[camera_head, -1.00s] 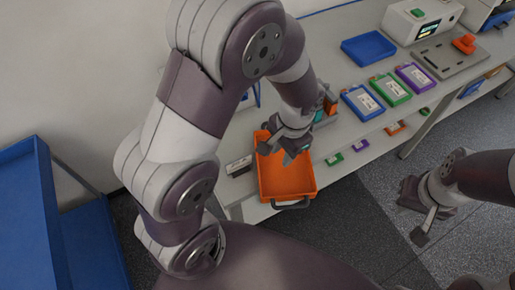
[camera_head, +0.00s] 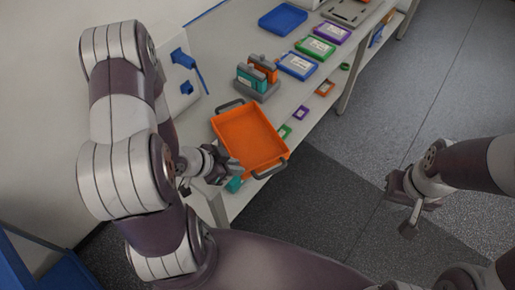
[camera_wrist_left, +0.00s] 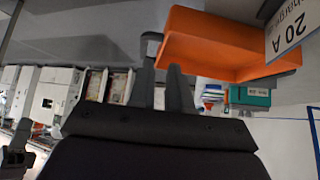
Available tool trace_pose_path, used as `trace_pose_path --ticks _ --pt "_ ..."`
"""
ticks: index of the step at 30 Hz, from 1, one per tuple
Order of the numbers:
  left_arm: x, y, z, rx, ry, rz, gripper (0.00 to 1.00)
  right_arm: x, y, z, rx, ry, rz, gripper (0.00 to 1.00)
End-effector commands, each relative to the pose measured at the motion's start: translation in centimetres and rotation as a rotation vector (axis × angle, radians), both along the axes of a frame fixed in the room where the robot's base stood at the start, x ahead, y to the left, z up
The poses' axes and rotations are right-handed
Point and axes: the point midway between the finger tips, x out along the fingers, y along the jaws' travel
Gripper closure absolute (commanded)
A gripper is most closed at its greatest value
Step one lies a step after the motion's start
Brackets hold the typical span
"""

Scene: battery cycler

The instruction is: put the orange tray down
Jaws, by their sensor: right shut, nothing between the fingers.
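The orange tray (camera_head: 248,138) is upright and looks empty, at the near end of the worktop by its front edge. Its near grey handle (camera_head: 271,168) reaches out at that edge; its far handle (camera_head: 228,105) points toward the back. My left gripper (camera_head: 224,168) is beside the tray's left side. In the left wrist view its two fingers (camera_wrist_left: 163,82) are parted with a gap between them, and the orange tray (camera_wrist_left: 205,48) is just beyond the tips. Whether a finger touches the tray is unclear. My right gripper (camera_head: 406,205) is shut and empty, above the floor.
A grey holder (camera_head: 258,92) with teal and orange blocks stands just behind the tray. A white device (camera_head: 176,80) with blue parts is at the back left. Green, purple and blue trays line the worktop further right, with a larger blue tray (camera_head: 283,19) behind.

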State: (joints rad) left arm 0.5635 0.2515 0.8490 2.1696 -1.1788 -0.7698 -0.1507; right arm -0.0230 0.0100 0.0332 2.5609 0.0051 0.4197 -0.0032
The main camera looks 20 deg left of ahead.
Motion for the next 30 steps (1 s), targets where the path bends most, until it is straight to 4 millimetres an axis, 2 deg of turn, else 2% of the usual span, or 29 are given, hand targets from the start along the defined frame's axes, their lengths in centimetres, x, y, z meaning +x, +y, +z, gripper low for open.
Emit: trace_pose_path --ticks 2,9,16,21,29,30 --pt "0.8 -0.9 0.3 -0.025 -0.045 -0.024 0.82 0.0 0.0 -0.1 0.000 -0.001 0.000 1.00" --pt "3.6 -3.5 -3.1 -0.026 -0.055 -0.028 0.82 0.0 0.0 -0.1 0.000 -0.001 0.000 1.00" --pt "5.2 -5.0 -5.1 -0.025 -0.054 -0.026 0.82 0.0 0.0 0.6 0.000 0.000 0.000 1.00" --pt "6.8 -6.5 -7.4 -0.025 -0.054 -0.024 0.82 0.0 0.0 1.2 0.000 0.000 0.000 1.00" --pt "7.3 -6.8 -8.0 -0.025 -0.055 -0.021 0.82 0.0 0.0 1.2 0.000 0.000 0.000 1.00" --pt "7.3 -6.8 -8.0 -0.025 -0.055 -0.021 0.85 0.0 0.0 1.2 0.000 0.000 0.000 1.00"
